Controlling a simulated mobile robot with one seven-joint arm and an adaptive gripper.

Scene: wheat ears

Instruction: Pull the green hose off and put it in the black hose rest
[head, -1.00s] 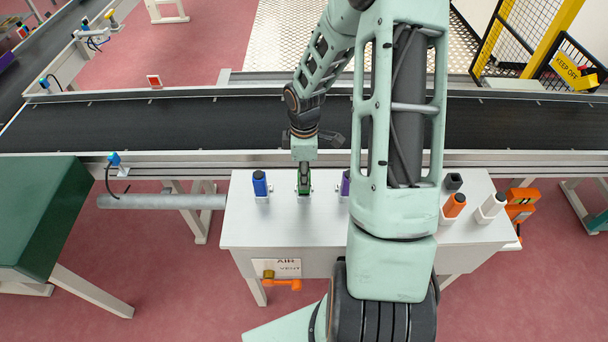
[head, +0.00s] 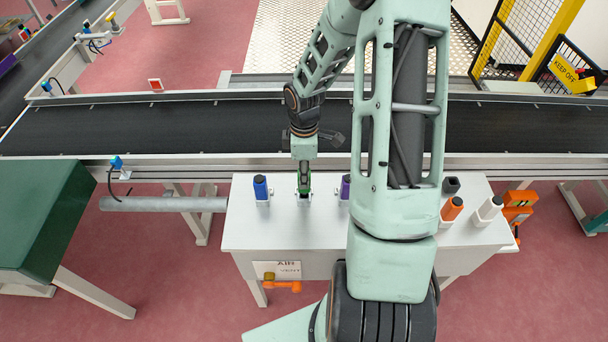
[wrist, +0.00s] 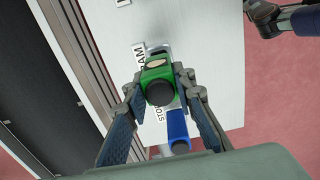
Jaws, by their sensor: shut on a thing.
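The green hose (wrist: 157,73) stands at a white holder near the back edge of the table, with its dark round end facing the wrist camera. My gripper (wrist: 160,88) has a finger on each side of it and is shut on it. In the head view my gripper (head: 304,188) comes down over the hose from above and hides most of it. A dark, square piece (head: 451,185) stands at the back right of the table, partly behind the orange hose. It looks like the black hose rest, but its opening is too small to make out.
The blue hose (head: 261,187) stands just left of my gripper, the purple hose (head: 345,187) just right. The orange hose (head: 452,209) and white hose (head: 489,208) stand further right. My arm covers the table between. A conveyor (head: 200,125) runs behind; the table front (head: 290,230) is clear.

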